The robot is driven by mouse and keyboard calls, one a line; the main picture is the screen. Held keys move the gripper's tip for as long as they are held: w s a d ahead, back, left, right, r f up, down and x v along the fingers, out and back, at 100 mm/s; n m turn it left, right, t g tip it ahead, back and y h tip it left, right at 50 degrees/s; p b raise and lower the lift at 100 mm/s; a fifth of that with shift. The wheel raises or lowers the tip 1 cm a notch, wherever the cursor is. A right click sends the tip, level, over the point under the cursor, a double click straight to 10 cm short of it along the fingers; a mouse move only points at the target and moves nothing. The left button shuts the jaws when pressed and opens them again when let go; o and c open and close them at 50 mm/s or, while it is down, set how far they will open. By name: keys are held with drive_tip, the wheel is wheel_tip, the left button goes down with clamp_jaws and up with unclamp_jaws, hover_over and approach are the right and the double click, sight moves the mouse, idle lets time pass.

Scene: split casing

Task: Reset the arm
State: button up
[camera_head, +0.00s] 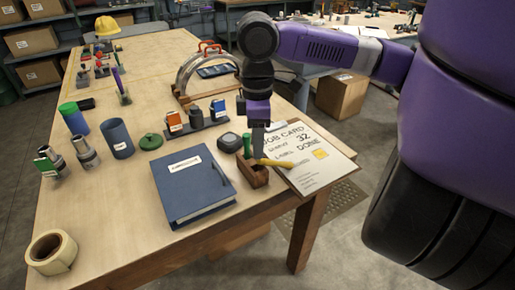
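My arm reaches in from the right. My gripper (258,150) points straight down at the table's right edge, with its tip just above or at a small brown wooden block (255,177). Its fingers are seen edge-on, so I cannot tell whether they are open or shut, or whether they touch the block. A yellow curved object (290,163) lies beside the tip, reaching over the job card clipboard (318,178). A green upright piece (247,142) stands just left of the fingers. A grey half-ring casing (191,65) stands in a wooden cradle farther back, partly behind my arm.
A blue binder (188,187) lies left of the block. The table front (110,235) is mostly bare.

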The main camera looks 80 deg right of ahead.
wheel_tip(320, 180, up, 9)
idle(0.3)
drive_tip(key=shift+r, duration=0.1)
